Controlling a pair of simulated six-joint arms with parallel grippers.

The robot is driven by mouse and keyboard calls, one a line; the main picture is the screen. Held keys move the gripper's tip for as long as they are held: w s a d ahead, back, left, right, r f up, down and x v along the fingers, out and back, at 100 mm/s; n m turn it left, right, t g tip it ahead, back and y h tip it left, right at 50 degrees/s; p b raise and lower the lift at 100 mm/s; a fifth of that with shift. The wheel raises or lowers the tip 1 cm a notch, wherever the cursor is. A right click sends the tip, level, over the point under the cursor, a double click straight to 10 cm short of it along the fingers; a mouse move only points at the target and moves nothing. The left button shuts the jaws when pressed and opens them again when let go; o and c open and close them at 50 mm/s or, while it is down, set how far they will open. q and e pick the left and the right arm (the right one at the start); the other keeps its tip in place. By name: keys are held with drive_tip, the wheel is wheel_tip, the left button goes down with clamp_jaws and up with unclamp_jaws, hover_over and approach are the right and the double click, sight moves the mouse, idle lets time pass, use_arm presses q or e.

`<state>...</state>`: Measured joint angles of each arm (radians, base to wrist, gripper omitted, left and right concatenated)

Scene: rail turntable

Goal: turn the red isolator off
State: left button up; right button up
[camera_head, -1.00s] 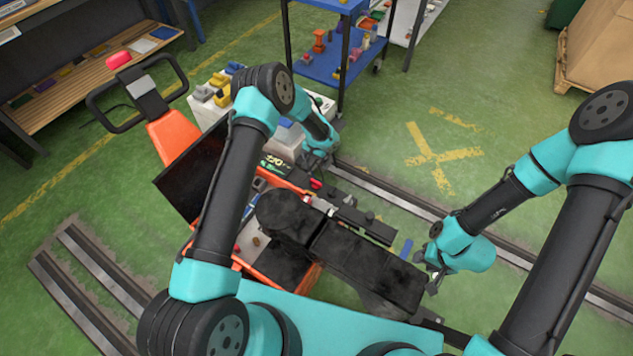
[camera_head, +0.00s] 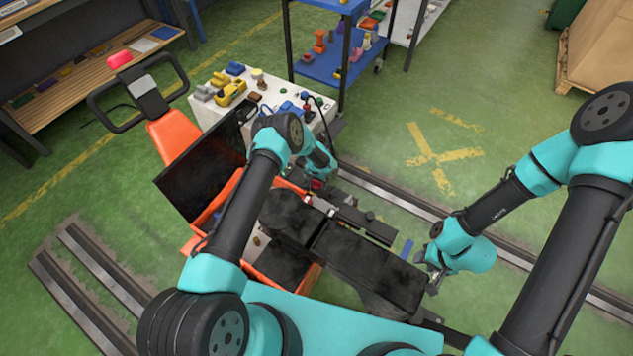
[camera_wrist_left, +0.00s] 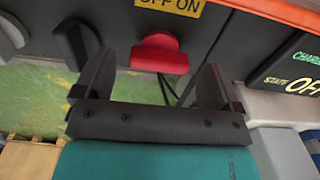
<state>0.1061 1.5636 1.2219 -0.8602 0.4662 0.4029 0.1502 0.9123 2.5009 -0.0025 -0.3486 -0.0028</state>
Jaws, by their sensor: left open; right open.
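The red isolator (camera_wrist_left: 160,53) is a red knob on a dark panel, under a yellow label (camera_wrist_left: 170,6) reading "OFF ON". In the left wrist view my left gripper (camera_wrist_left: 154,76) is open, with one finger on each side of the red knob. The fingers look apart from it; how deep they reach around it I cannot tell. In the head view my left gripper (camera_head: 318,179) is at the panel, and a bit of red shows there. My right gripper (camera_head: 434,271) is open and empty, at the right of the dark machine body.
A charger display (camera_wrist_left: 300,76) reading "STATE OFF" is at the right. An orange-framed cart (camera_head: 175,137) with a black handle stands at the left. A white bench (camera_head: 215,105) with tools is behind my left arm. Rails cross the green floor.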

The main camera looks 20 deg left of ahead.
use_arm(q)
drive_tip(key=shift+f, duration=0.65)
drive_tip(key=shift+c, duration=0.3)
drive_tip(key=c, duration=0.9)
drive_tip(key=shift+o, duration=0.2)
